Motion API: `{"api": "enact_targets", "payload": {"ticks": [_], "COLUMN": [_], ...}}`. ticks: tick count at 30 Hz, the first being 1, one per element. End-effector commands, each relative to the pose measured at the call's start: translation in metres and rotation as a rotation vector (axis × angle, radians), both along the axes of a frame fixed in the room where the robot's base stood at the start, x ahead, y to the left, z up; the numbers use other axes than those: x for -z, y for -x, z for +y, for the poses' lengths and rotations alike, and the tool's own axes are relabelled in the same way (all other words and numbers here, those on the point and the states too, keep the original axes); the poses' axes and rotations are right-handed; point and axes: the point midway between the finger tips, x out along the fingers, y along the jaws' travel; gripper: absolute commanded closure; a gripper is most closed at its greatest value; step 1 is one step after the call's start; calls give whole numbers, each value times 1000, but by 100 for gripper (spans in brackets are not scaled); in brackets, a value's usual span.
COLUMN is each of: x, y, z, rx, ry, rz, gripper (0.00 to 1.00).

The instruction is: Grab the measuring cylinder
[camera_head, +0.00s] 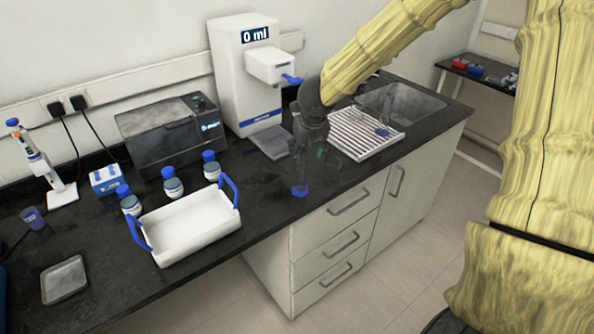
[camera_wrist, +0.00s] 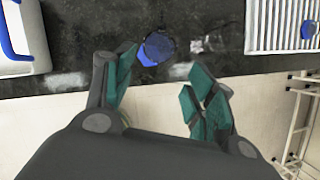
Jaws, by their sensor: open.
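The measuring cylinder (camera_head: 300,191) stands near the counter's front edge. Its blue foot shows clearly, but its clear body is hard to make out below and behind my gripper. In the wrist view the blue foot (camera_wrist: 155,47) is seen from above, just beyond the fingertips and nearer the left finger. My gripper (camera_head: 314,150) hangs down close to the cylinder; its teal-padded fingers (camera_wrist: 160,78) are spread apart with nothing held between them. I cannot tell whether a finger touches the cylinder.
A white tray with blue handles (camera_head: 190,228) lies to the left, with several blue-capped bottles (camera_head: 172,187) behind it. A white dispenser (camera_head: 242,75) stands behind. A white drain rack (camera_head: 350,140), holding a small blue-marked item, and a sink (camera_head: 410,103) lie to the right.

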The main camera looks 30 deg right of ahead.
Motion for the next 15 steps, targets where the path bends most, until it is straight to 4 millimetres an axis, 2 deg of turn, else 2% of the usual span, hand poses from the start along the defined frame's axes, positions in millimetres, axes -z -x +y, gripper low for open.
{"api": "enact_targets", "payload": {"ticks": [2, 5, 15], "x": [-8, -8, 25], "y": [-3, -6, -20], "z": [1, 2, -1], "rx": [31, 48, 45], "ry": [-24, -38, -36], "rz": [-13, -18, -16], "gripper": [44, 44, 44]}}
